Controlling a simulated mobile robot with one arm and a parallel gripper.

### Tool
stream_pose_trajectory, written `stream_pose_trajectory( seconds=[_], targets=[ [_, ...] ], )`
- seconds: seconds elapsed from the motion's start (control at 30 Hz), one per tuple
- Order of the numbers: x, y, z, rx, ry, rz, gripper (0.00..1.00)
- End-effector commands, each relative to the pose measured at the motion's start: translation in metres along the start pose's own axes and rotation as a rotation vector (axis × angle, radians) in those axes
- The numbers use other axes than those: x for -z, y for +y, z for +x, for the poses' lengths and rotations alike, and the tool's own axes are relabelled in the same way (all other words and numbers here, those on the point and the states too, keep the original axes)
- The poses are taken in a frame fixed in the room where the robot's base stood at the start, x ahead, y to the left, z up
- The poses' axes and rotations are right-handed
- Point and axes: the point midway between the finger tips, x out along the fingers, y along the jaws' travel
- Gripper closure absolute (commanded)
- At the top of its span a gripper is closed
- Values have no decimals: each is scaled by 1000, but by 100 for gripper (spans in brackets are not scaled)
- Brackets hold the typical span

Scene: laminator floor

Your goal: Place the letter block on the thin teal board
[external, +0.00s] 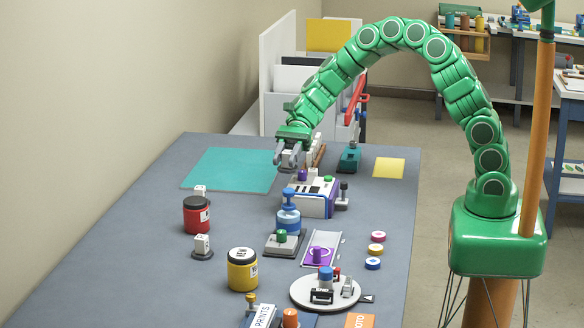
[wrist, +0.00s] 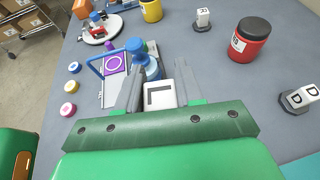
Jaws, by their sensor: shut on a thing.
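My gripper (external: 288,158) is shut on a white letter block (wrist: 160,95) with a black L-shaped mark. In the wrist view the block sits between the two grey fingers of my gripper (wrist: 159,88). In the external view the block is partly hidden by the fingers. The thin teal board (external: 230,168) lies flat on the table, to the left of my gripper in the external view. A corner of the board shows at the lower right of the wrist view (wrist: 303,168). How high the block is above the table I cannot tell.
A white and purple machine (external: 313,196) and a blue bottle (external: 288,213) stand close in front of my gripper. The teal board looks bare.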

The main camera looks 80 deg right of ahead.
Motion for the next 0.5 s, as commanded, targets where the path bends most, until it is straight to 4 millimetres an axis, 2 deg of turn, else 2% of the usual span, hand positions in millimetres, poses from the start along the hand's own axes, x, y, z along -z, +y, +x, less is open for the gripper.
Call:
stream_pose_trajectory(
  seconds=[0.17, 0.3, 0.5],
  targets=[
    [4, -43, -38, 194, -3, 79, 100],
    [15, -80, -80, 385, -1, 159, 100],
    [39, -116, -146, 643, -4, 269, 100]
  ],
)
